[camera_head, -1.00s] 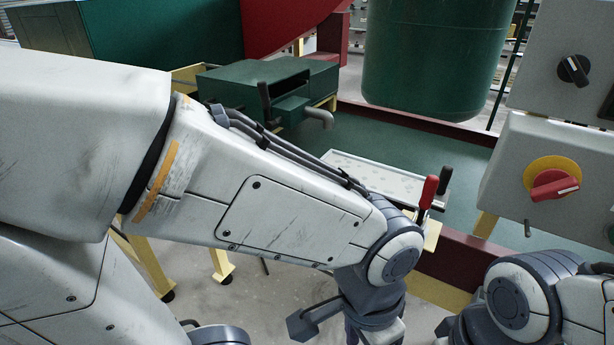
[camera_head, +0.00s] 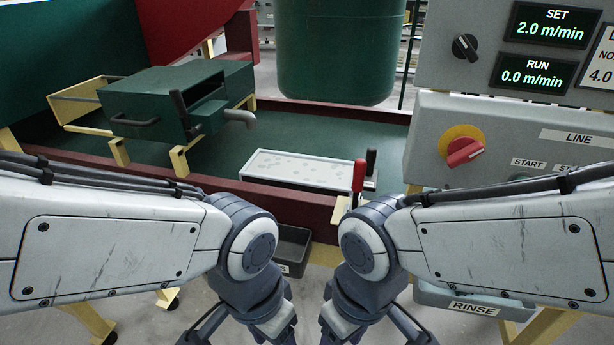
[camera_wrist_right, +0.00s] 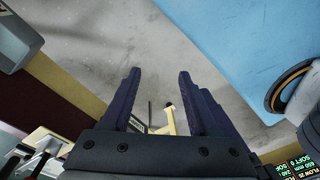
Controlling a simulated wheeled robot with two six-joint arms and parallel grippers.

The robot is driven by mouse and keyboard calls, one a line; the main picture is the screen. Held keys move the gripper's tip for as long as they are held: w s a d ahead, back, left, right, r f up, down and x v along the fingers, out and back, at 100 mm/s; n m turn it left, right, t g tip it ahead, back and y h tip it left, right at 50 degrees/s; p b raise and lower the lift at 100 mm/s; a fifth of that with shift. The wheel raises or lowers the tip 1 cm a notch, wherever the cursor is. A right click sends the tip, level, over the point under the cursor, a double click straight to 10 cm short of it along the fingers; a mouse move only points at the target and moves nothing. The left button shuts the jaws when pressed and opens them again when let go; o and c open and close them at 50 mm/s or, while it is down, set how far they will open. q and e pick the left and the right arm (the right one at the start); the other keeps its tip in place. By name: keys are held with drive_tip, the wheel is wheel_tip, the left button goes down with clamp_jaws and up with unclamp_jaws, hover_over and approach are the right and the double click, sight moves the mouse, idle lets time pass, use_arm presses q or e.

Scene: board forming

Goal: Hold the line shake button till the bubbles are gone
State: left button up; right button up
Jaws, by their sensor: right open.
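The control panel (camera_head: 425,140) stands at the right, with a "LINE" label and "START" and partly covered "ST..." labels. My right arm covers the buttons below these labels; I see no shake button. A shallow pale tray (camera_head: 290,168) with small bubble-like spots lies on the green table. My left gripper (camera_head: 238,335) hangs low at the bottom centre, cut by the picture's edge; its jaws do not show clearly. My right gripper (camera_head: 378,335) hangs beside it, also cut off. In the right wrist view (camera_wrist_right: 158,75) it is open and empty above the floor.
A red-handled lever (camera_head: 359,177) and a dark lever stand at the tray's right end. A red rotary switch (camera_head: 463,152) is on the panel. A "RINSE" bin (camera_head: 470,303) sits below my right forearm. A green box with a spout (camera_head: 170,100) stands at left.

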clamp_jaws()
idle(1.8)
